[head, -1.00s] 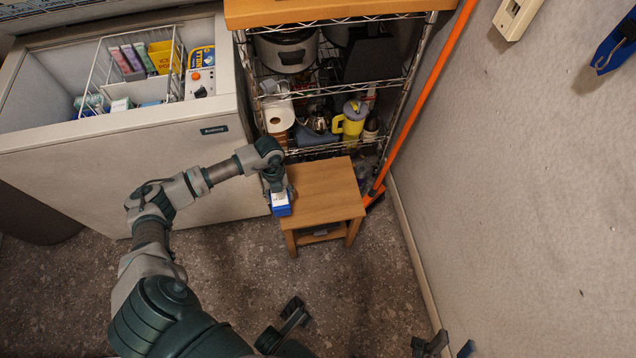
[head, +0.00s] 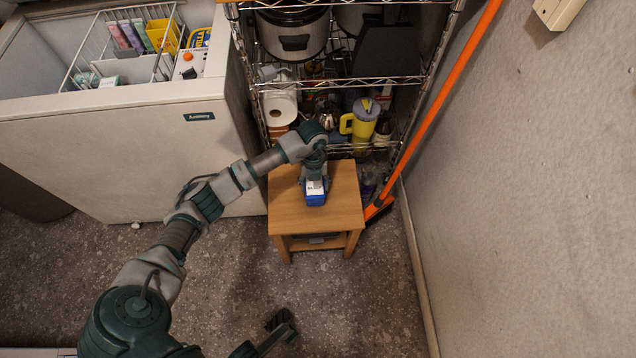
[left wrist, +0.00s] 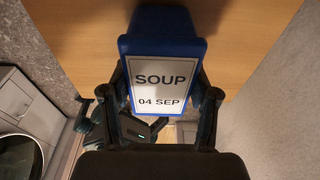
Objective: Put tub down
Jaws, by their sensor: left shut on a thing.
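A blue tub (head: 315,199) with a white label is held over the middle of the small wooden table (head: 345,215). In the left wrist view the tub (left wrist: 163,48) fills the upper middle, and its label reads SOUP, 04 SEP. My left gripper (head: 315,178) is shut on the tub, with one finger on each side of it in the left wrist view (left wrist: 164,98). I cannot tell whether the tub touches the tabletop.
A wire shelf (head: 345,82) with a yellow jug (head: 360,122), a paper roll (head: 281,108) and cookware stands right behind the table. An open chest freezer (head: 120,150) is at left. An orange pole (head: 450,90) leans by the right wall. The tabletop around the tub is clear.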

